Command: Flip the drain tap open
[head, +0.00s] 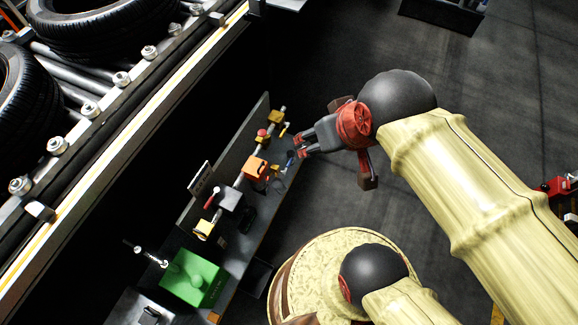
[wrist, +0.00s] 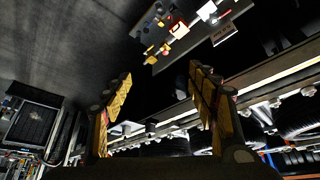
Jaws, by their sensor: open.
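A pipe assembly with several fittings is mounted on a grey panel. A small blue-handled piece (head: 290,158) sits below and right of its orange block (head: 256,168); it looks like the drain tap, but whether it is open or closed is too small to tell. My gripper (head: 300,146) is open and empty, just right of the blue piece in the head view; contact cannot be told. In the wrist view my gripper (wrist: 160,73) has its fingers spread wide, with the assembly (wrist: 178,30) beyond the tips, near the top.
A red lever (head: 212,198) on a grey block, a red knob (head: 262,134) and a brass fitting (head: 276,117) share the pipe. A green box (head: 195,278) stands at the lower end. The tyre conveyor (head: 125,125) runs along the left. Open floor lies right.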

